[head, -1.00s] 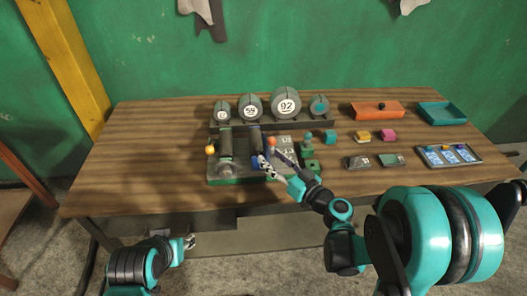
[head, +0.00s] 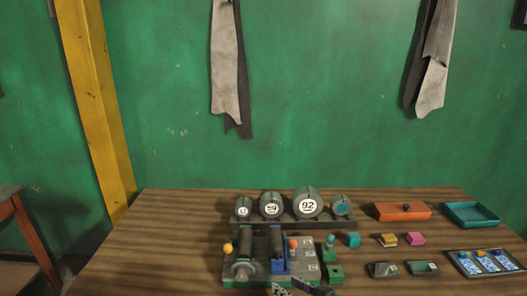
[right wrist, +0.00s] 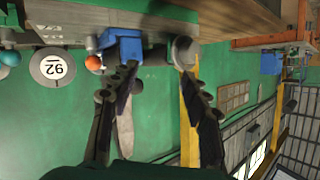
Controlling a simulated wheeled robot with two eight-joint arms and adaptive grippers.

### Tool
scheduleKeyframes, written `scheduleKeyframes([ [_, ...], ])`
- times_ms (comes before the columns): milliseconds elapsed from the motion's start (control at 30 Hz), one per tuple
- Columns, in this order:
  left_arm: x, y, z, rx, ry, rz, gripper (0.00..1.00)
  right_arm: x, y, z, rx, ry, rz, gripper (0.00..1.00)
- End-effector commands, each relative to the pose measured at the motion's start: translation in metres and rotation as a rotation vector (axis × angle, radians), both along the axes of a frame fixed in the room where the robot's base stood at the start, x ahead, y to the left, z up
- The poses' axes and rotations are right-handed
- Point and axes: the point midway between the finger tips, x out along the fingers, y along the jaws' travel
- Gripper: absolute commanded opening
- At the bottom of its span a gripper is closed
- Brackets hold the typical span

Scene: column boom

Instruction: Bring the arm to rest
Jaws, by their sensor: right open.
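My right gripper (head: 300,290) shows only at the bottom edge of the head view, in front of the green-based fixture (head: 243,282). The right wrist view shows its two dark fingers (right wrist: 157,75) spread apart with nothing held between them. A blue block (right wrist: 125,46) and a grey round end (right wrist: 183,50) of the fixture lie just beyond the fingertips there. I cannot tell whether a finger touches the blue block. The rest of my right arm is out of the head view. My left gripper is not in view.
Numbered round weights (head: 309,202) stand in a rack behind the fixture. An orange box (head: 402,212), a teal tray (head: 470,214), small coloured blocks and a card tray (head: 487,263) lie on the right. The wooden tabletop (head: 160,245) is bare on the left.

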Motion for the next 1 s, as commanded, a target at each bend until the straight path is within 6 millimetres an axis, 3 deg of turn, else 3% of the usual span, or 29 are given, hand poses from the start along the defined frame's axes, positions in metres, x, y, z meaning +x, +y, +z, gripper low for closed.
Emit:
scheduleKeyframes([
  [167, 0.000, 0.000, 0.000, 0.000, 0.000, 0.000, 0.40, -0.055, -0.017, -0.017, -0.137, 0.227, -0.083, 0.47],
  [300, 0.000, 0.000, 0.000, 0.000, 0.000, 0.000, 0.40, -0.099, -0.047, -0.027, -0.247, 0.365, -0.209, 0.47],
  [500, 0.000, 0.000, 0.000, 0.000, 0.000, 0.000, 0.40, -0.142, -0.090, -0.031, -0.356, 0.457, -0.380, 0.47],
  [700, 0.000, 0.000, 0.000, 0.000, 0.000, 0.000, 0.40, -0.155, -0.106, -0.030, -0.391, 0.477, -0.447, 0.47],
  [1000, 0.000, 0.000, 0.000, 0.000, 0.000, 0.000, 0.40, -0.154, -0.106, -0.030, -0.391, 0.476, -0.447, 0.47],
])
